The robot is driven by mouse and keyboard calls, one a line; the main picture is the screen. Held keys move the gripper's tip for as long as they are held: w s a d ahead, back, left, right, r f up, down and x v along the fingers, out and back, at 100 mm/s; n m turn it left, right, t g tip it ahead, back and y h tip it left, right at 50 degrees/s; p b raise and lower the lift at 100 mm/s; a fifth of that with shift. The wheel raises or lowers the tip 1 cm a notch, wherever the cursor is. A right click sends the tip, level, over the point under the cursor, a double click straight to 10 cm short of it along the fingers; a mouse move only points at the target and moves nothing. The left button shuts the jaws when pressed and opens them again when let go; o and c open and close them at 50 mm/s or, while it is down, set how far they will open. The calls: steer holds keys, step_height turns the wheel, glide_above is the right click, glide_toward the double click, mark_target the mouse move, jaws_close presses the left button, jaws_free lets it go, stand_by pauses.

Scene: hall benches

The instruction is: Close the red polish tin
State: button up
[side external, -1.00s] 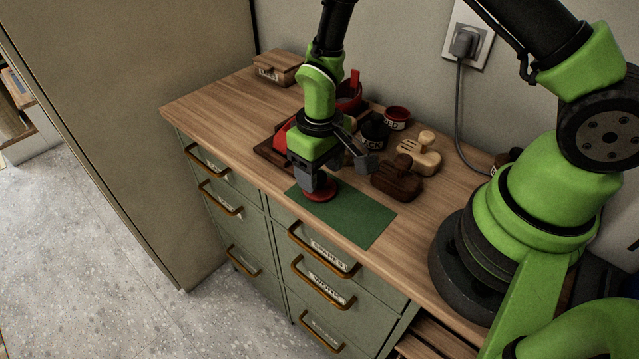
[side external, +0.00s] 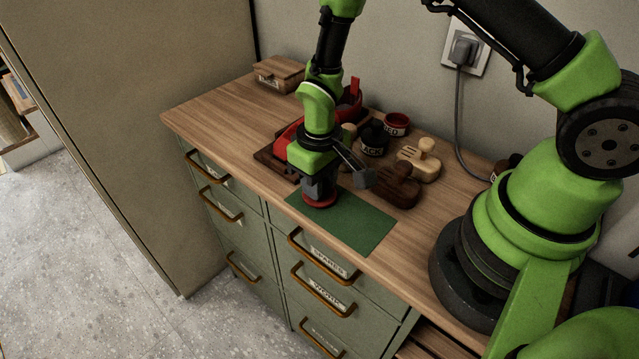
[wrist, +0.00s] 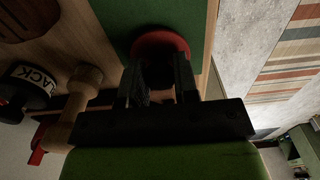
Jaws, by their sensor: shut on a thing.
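The round red lid (side external: 320,204) is at the left end of the green mat, low at the mat's surface. My gripper (side external: 320,192) points down over it and is shut on its dark middle part, which the fingers mostly hide. In the wrist view the red lid (wrist: 160,43) shows as a disc between the fingertips (wrist: 158,75). I cannot tell whether the lid touches the mat. The red polish tin (side external: 396,124), labelled RED, stands open-topped at the back of the bench, to the right of and behind my gripper.
A black tin (side external: 374,138) stands beside the red tin. A dark brush (side external: 398,188) and a pale brush (side external: 424,160) lie right of my gripper. Red items and a tray (side external: 270,157) are behind it. The right part of the green mat (side external: 360,222) is clear.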

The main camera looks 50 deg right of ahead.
step_height(320, 180, up, 15)
steer(key=d+m, duration=1.2)
steer(key=d, duration=1.5)
steer(key=shift+w+f, duration=0.15)
steer(key=shift+f, duration=2.75)
steer(key=shift+w+f, duration=0.1)
steer(key=shift+f, duration=2.75)
steer(key=shift+f, duration=0.15)
steer(key=o, duration=1.4)
steer(key=shift+o, duration=0.2)
